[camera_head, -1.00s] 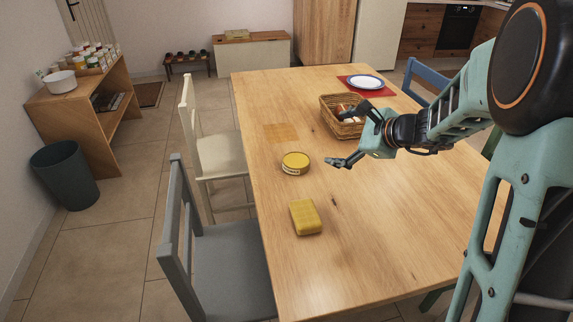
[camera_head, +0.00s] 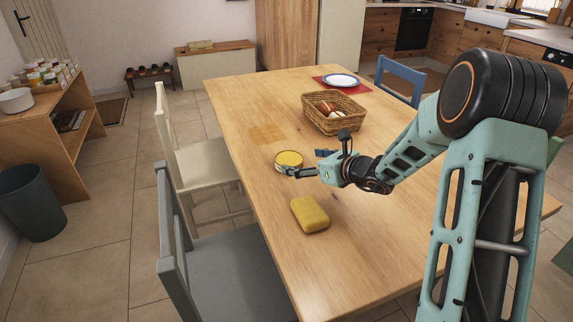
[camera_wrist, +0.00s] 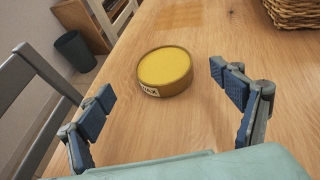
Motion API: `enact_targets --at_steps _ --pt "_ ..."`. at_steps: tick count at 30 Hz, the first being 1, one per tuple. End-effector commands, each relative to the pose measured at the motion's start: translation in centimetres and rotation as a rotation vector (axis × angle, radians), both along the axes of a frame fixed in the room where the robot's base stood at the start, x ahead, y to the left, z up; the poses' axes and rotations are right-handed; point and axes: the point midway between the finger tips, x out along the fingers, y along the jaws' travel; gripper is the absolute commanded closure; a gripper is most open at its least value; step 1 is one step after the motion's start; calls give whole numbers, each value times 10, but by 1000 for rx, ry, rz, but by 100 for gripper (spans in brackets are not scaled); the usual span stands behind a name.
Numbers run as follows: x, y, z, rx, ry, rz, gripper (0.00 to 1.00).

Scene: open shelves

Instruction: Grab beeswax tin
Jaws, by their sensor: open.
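The beeswax tin (camera_head: 289,158) is a round, low tin with a yellow lid, standing flat on the wooden table. In the wrist view the tin (camera_wrist: 165,69) lies ahead of and between my two open fingers, with part of a dark-lettered label on its near side. My gripper (camera_head: 302,163) is low over the table just right of the tin in the head view, partly overlapping its edge. In the wrist view my gripper (camera_wrist: 165,92) is wide open and empty, with bare table between its fingers.
A yellow rounded block (camera_head: 310,215) lies nearer on the table (camera_head: 350,260). A wicker basket (camera_head: 334,122) holding several items stands behind my gripper, with a plate (camera_head: 341,80) beyond. A cream chair (camera_head: 205,163) and a grey chair (camera_head: 230,270) line the left edge.

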Motion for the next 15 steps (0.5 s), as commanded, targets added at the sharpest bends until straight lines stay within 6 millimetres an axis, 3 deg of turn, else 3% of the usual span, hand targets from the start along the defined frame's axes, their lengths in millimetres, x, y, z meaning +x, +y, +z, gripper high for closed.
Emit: enact_targets --at_steps 15 --pt "45 35 -30 -2 -1 3 14"
